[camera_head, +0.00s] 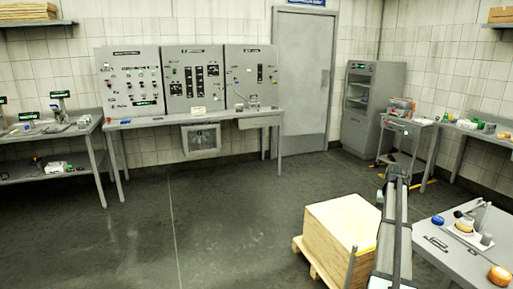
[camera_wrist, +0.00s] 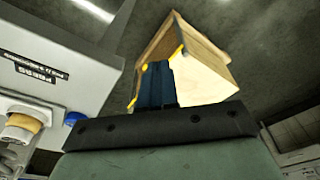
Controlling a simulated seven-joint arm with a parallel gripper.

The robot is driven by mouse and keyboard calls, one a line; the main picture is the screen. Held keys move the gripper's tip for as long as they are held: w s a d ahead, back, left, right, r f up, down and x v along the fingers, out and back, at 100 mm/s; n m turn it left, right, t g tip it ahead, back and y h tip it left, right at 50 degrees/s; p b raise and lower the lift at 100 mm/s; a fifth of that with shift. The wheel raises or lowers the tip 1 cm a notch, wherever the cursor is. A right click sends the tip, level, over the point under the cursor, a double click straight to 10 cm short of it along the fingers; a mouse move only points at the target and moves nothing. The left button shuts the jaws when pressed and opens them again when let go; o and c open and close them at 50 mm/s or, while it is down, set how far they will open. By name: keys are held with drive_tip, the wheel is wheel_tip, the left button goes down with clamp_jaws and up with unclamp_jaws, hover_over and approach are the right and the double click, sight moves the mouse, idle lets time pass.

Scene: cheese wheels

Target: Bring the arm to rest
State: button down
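My gripper (camera_wrist: 157,84) shows in the wrist view as two dark blue fingers lying side by side, with no gap or held thing visible between them. In the head view my grey arm rises between the wooden box (camera_head: 342,235) and the worktable (camera_head: 450,262) on the right. I cannot make out the gripper clearly there. An orange cheese wheel (camera_head: 499,275) lies on the worktable, and another roundish yellow piece (camera_head: 464,224) is on a white tray.
The worktable's side (camera_wrist: 55,60) is close at left in the wrist view. A blue item (camera_head: 437,219) lies on its top. A grey cabinet (camera_head: 368,105) and a small cart (camera_head: 408,123) stand behind. The floor (camera_head: 215,220) left of the box is clear.

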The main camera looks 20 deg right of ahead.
drive_tip(key=w+a+f+n, duration=0.1)
drive_tip(key=w+a+f, duration=0.1)
drive_tip(key=a+f, duration=0.65)
drive_tip(key=w+a+f+n, duration=0.2)
drive_tip(key=a+f, duration=0.1)
drive_tip(key=a, duration=1)
drive_tip(key=w+a+f+n, duration=0.15)
drive_tip(key=a+f, duration=0.35)
drive_tip(key=a, duration=0.5)
drive_tip(key=s+a+f+n+g+y, duration=0.15)
drive_tip(key=s+a+f, duration=0.4)
drive_tip(key=a, duration=0.85)
drive_tip(key=s+a+f+n, duration=0.2)
drive_tip(key=s+a+f, duration=0.35)
drive_tip(key=a, duration=0.85)
drive_tip(key=s+a+f+g, duration=0.1)
drive_tip(key=s+f+g, duration=0.1)
drive_tip(key=s+f, duration=0.5)
drive_tip(key=s+a+f+g, duration=0.1)
drive_tip(key=s+f, duration=0.6)
drive_tip(key=s, duration=0.7)
drive_tip(key=s+f+n+g, duration=0.1)
drive_tip(key=s+f+g, duration=0.2)
drive_tip(key=s+f, duration=0.4)
drive_tip(key=s, duration=0.3)
drive_tip(key=shift+s+a+f+g, duration=0.25)
drive_tip(key=shift+a+f+g, duration=0.1)
drive_tip(key=shift+a+f, duration=0.05)
